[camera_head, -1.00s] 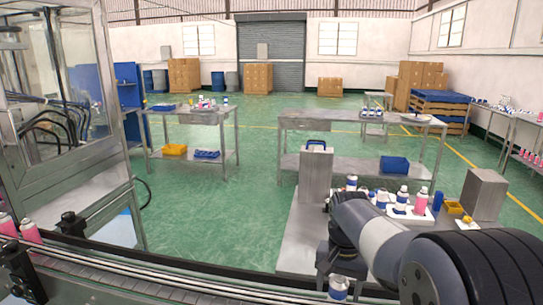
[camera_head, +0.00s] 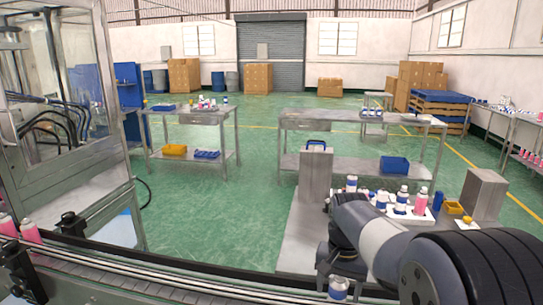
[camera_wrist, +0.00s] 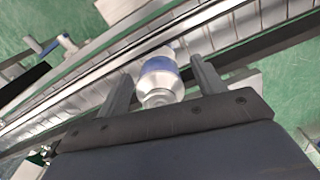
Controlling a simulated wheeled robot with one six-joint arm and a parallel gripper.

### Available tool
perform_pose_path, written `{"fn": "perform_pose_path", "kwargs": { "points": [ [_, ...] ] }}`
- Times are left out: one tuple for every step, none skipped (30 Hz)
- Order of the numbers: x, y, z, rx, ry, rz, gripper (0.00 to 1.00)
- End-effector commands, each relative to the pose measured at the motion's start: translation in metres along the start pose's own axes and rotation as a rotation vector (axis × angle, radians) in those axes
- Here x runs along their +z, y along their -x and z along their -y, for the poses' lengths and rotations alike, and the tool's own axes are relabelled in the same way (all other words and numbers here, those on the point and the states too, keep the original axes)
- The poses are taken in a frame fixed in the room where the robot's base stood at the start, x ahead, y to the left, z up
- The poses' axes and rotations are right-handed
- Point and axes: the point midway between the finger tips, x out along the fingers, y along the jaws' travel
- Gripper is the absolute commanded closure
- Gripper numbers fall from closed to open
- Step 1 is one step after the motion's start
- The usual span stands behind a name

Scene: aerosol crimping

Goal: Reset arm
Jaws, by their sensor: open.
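My gripper (camera_wrist: 162,88) is open in the wrist view, with one finger on each side of a blue and white aerosol can (camera_wrist: 160,79). The can stands on the conveyor (camera_wrist: 85,99), and a clear gap shows on its right side. In the head view the can (camera_head: 338,288) is at the bottom, just below the end of my arm. My fingers are hidden there or too small to make out.
A steel table (camera_head: 296,250) beyond the conveyor carries a white tray of several cans (camera_head: 403,200), a yellow bin (camera_head: 454,208) and steel blocks. A glass-walled machine (camera_head: 60,110) stands at left with pink cans (camera_head: 30,231) nearby. Green floor lies open at centre.

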Motion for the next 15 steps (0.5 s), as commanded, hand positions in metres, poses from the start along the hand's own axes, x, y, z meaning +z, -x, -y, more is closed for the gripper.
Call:
{"fn": "perform_pose_path", "kwargs": {
  "points": [
    [0.001,-0.011,0.000,0.002,0.000,0.005,0.35],
    [0.001,-0.017,-0.001,0.002,0.000,0.004,0.35],
    [-0.002,0.002,0.000,-0.002,0.000,-0.005,0.35],
    [-0.002,0.009,0.000,-0.002,0.000,-0.005,0.35],
    [-0.002,0.015,0.000,-0.002,0.000,-0.004,0.35],
    [-0.002,0.022,0.000,-0.001,0.000,-0.003,0.35],
    [-0.001,0.027,0.000,-0.001,0.000,-0.002,0.35],
    [-0.001,0.032,0.000,-0.001,0.000,-0.002,0.35],
    [-0.001,0.039,0.000,-0.001,0.000,-0.003,0.35],
    [-0.002,0.044,0.000,-0.001,0.000,-0.003,0.35],
    [-0.001,0.050,0.000,-0.001,0.000,-0.003,0.35],
    [-0.001,0.056,0.000,-0.001,0.000,-0.002,0.35],
    [-0.001,0.059,0.000,0.000,0.000,-0.001,0.35],
    [-0.001,0.062,0.000,0.000,0.000,-0.001,0.35],
    [-0.001,0.066,0.000,0.000,0.000,-0.001,0.35]
  ]
}}
